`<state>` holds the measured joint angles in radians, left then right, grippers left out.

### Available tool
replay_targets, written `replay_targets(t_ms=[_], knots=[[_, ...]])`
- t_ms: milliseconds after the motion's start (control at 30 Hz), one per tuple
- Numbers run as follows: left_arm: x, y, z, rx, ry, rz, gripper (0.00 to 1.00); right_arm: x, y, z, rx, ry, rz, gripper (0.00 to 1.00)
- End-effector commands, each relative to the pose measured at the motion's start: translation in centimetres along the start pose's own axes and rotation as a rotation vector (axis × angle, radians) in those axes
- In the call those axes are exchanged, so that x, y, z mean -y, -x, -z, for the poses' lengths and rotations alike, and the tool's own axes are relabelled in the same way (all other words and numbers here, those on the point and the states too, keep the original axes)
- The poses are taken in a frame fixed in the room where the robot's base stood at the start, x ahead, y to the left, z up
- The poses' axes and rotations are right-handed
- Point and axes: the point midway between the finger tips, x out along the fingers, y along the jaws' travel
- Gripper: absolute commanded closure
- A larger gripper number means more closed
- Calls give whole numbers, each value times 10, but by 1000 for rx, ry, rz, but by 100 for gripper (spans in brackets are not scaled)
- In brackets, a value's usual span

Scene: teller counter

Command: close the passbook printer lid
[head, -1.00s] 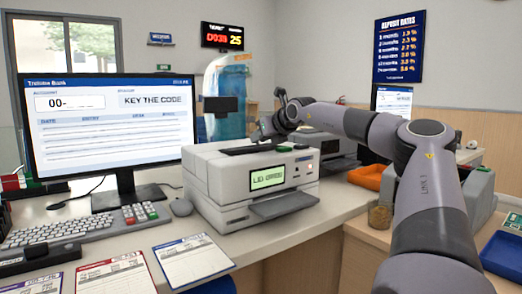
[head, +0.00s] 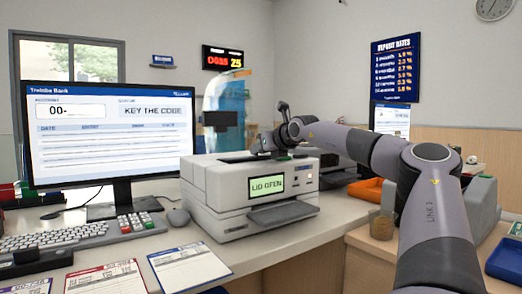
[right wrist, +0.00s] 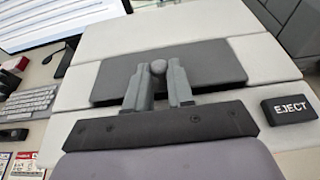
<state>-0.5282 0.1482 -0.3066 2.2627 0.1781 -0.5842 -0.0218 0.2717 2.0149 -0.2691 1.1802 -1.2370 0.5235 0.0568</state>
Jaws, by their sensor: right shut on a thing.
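The passbook printer (head: 222,190) is a pale box on the counter, and its small green display (head: 268,187) reads LID OPEN. Its dark lid panel (right wrist: 215,62) looks nearly flat with the top in the right wrist view; any small gap is hard to judge. My right gripper (right wrist: 158,80) is over this panel, its two fingers shut on a small round grey knob (right wrist: 159,67). In the head view the right gripper (head: 272,141) is above the printer top, its fingertips small and partly hidden. My left gripper is not in view.
An EJECT button (right wrist: 290,110) is beside the panel. A monitor (head: 108,135), keyboard (head: 50,238) and mouse (head: 178,217) stand left of the printer. Printed slips (head: 188,267) lie in front. An orange tray (head: 370,190) is at the right, behind my arm.

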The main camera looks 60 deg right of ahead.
Motion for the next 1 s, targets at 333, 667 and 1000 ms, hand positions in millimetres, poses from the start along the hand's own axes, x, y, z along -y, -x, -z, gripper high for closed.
replay_targets(t_ms=[333,667,1000], knots=[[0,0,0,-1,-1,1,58,0,0,0,0,0,0,51],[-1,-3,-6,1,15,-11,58,-1,16,-1,4,1,-1,51],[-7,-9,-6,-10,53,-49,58,0,55,0,3,1,1,51]])
